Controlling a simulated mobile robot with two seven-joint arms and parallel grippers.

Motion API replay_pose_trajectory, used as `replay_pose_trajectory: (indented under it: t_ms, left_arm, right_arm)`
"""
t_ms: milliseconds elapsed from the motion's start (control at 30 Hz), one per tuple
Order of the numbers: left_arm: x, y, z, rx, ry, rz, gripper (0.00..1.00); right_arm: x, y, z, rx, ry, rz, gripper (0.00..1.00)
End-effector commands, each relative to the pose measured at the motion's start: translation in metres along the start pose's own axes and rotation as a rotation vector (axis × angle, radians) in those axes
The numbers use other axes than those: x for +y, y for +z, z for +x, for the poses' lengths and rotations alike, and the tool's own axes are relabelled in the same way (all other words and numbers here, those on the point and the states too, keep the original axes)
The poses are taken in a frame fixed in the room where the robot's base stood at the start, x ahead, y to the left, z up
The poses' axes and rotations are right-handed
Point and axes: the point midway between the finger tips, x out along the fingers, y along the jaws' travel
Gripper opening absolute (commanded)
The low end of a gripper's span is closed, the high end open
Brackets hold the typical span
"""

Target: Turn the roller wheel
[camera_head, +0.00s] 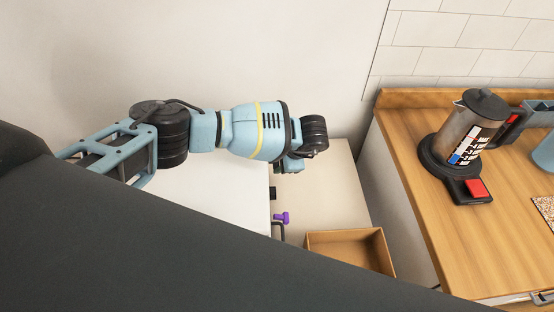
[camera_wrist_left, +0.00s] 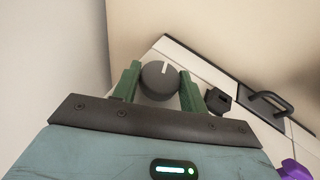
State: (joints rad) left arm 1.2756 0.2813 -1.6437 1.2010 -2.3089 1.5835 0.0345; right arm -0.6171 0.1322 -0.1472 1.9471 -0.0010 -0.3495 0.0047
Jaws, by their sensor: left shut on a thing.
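The roller wheel (camera_wrist_left: 157,80) shows in the left wrist view as a round dark grey knob with a white line on its face. It sits at the edge of a white cabinet (camera_head: 215,200). My left gripper (camera_wrist_left: 160,71) has one green finger on each side of the wheel and is shut on it. In the head view my left arm reaches in from the left over the cabinet, and its wrist hides the wheel and the fingertips. My right gripper is in neither view.
Beside the wheel are a small black knob (camera_wrist_left: 218,100), a dark handle (camera_wrist_left: 271,103) and a purple piece (camera_head: 281,218). An open brown box (camera_head: 350,233) lies below. A wooden counter (camera_head: 425,200) at right holds a coffee pot (camera_head: 470,125). A wall stands behind.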

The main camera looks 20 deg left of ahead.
Motion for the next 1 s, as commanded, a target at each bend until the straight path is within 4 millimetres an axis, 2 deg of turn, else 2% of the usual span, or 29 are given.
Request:
replay_pose_trajectory:
  t_ms: [367, 400, 533, 833, 1000]
  left_arm:
    - [-0.002, 0.0, 0.001, 0.002, 0.0, -0.001, 0.2]
    - [-0.002, 0.0, 0.001, 0.002, 0.0, -0.001, 0.48]
    - [-0.001, 0.0, 0.001, 0.001, 0.001, 0.0, 0.63]
    - [0.0, 0.0, -0.002, 0.0, 0.002, -0.001, 0.63]
    - [0.0, 0.001, -0.019, -0.003, 0.004, 0.0, 0.63]
  right_arm:
    - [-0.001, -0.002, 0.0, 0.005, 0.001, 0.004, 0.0]
    - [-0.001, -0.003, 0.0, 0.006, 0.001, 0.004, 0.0]
    - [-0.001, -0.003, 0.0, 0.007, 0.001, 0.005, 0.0]
    - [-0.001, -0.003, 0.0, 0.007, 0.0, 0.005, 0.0]
    - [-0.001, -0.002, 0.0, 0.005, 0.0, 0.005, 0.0]
